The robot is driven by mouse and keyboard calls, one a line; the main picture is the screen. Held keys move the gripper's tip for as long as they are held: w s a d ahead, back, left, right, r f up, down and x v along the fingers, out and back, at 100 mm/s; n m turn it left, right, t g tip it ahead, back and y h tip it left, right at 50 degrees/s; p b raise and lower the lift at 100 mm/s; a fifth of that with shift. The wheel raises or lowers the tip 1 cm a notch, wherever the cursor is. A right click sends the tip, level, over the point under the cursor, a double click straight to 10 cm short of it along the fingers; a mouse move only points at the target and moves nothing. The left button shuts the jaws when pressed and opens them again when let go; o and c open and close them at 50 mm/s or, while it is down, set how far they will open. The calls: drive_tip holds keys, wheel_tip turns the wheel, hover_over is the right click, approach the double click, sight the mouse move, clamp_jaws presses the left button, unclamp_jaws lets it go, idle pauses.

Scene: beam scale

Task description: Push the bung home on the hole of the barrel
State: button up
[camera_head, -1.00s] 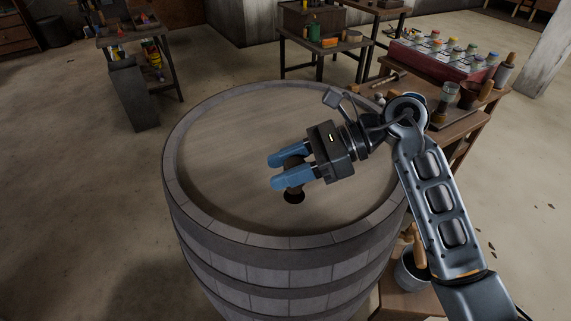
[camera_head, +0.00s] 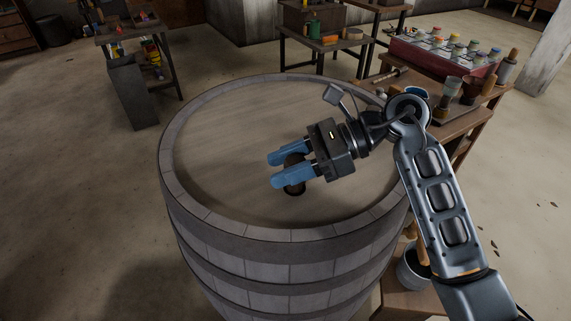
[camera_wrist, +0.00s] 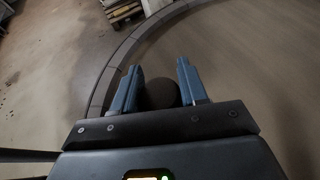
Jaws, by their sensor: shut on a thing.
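The barrel (camera_head: 230,140) stands upright with its round wooden head facing up. My gripper (camera_head: 279,169) is over the barrel's head, near the front middle, with its blue fingers shut on the dark bung (camera_head: 293,160). In the wrist view the bung (camera_wrist: 159,94) shows as a dark round shape between the two blue fingers (camera_wrist: 158,85). The hole (camera_head: 295,190) is a dark spot just below the fingers, mostly hidden by the bung and the lower finger. I cannot tell how far the bung is in the hole.
A raised stave rim (camera_head: 190,205) rings the barrel's head. A workbench with a red crate of jars (camera_head: 440,58) stands at the right. A bucket (camera_head: 412,270) is at the lower right. A small table (camera_head: 130,30) stands at the back left. Floor at the left is clear.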

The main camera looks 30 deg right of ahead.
drive_tip(key=shift+f+b, duration=1.3)
drive_tip(key=shift+b, duration=0.3)
drive_tip(key=o, duration=1.1)
drive_tip(key=shift+o, duration=0.2)
drive_tip(key=shift+b+v, duration=0.95)
drive_tip(key=shift+v, duration=2.95)
